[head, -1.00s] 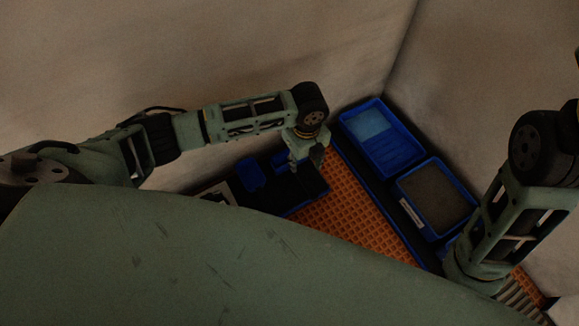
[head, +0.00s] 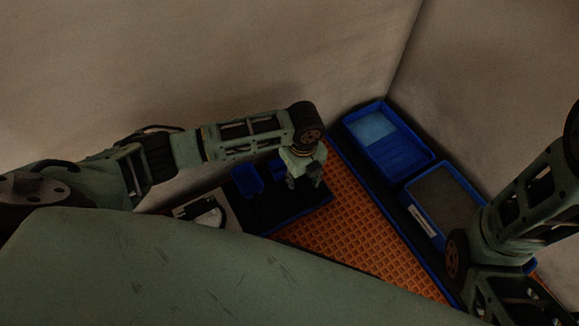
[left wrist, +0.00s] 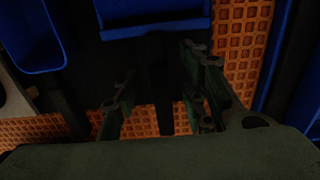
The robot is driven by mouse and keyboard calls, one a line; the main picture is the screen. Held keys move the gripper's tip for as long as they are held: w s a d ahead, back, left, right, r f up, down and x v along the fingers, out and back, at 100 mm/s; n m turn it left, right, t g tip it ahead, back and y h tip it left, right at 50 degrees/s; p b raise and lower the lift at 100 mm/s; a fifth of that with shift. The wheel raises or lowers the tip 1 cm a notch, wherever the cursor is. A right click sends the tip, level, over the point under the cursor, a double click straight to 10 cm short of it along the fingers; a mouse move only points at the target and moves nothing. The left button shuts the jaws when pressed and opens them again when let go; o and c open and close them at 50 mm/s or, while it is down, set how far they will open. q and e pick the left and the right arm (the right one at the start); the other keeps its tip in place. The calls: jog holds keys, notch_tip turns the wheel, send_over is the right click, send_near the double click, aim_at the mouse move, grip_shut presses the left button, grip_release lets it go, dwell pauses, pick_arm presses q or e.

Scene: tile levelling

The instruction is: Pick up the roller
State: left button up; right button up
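My left gripper (head: 304,182) points down over the right end of the black tray, with its fingers apart. In the left wrist view its two fingers (left wrist: 160,97) stand open on either side of a dark upright bar (left wrist: 161,88). The bar runs down from a blue holder (left wrist: 155,22) and may be the roller's handle; it is too dark to be sure, and I see no clear roller head. I cannot see the fingers touching the bar. My right arm is at the lower right of the head view, and its gripper is not visible.
An orange grid surface (head: 364,221) lies to the right. Beyond it are a blue tray with a light-blue patch (head: 402,157) and a grey-filled tray (head: 444,202). Walls rise behind.

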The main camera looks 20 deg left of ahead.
pick_arm(q)
grip_shut()
jog(key=shift+r, duration=0.1)
dwell(0.5)
